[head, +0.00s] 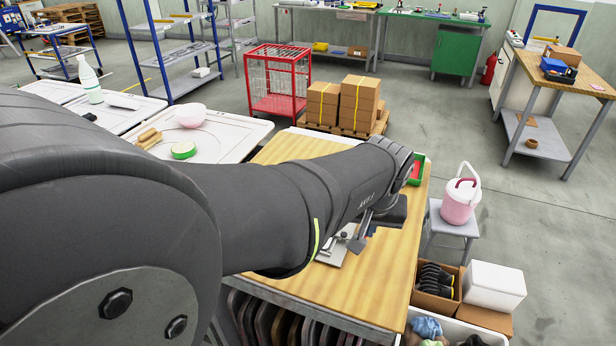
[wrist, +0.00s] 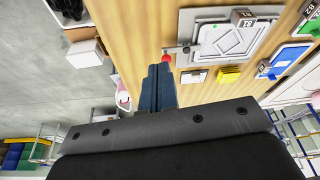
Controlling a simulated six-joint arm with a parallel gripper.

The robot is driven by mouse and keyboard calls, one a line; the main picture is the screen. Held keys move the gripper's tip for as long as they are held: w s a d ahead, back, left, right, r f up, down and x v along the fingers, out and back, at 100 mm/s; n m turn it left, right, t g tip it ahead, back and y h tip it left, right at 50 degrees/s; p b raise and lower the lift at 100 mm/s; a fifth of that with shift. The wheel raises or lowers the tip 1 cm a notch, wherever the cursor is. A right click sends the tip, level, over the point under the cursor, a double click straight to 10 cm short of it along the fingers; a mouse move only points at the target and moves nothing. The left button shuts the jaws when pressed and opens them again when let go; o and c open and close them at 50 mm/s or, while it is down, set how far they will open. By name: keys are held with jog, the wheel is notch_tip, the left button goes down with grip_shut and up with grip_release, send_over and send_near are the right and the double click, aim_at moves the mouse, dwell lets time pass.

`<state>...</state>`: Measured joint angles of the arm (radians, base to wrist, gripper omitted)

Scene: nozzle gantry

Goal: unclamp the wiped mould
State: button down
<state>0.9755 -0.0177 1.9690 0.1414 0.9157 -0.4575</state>
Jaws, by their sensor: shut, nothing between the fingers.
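The mould (wrist: 232,42) is a pale grey plate with a raised outline inside a light frame, lying flat on the wooden bench in the wrist view. A small red knob (wrist: 166,59), which looks like a clamp handle tip, shows at its lower left corner. My gripper (wrist: 157,72) is shut and empty, its fingertips close beside the red knob; I cannot tell whether they touch. In the head view my gripper (head: 357,241) is over the bench, and my arm hides most of the mould, with a pale metal part (head: 334,252) showing below.
The wooden bench (head: 370,295) is bare towards its front edge. A yellow block (wrist: 228,76) and a blue item (wrist: 265,68) lie beside the mould. A pink pail (head: 459,205) stands on a stool to the right. A green-and-red tray (head: 417,170) sits at the bench's far edge.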

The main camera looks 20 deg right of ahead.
jog(key=shift+f, duration=0.1)
jog(key=x, duration=1)
jog(key=shift+w, duration=0.15)
jog(key=shift+w+d+f, duration=0.15)
jog(key=shift+w+d, duration=0.5)
jog(key=shift+w, duration=0.3)
jog(key=shift+w+d+f, duration=0.1)
jog(key=shift+w+d, duration=0.35)
jog(key=shift+w, duration=0.15)
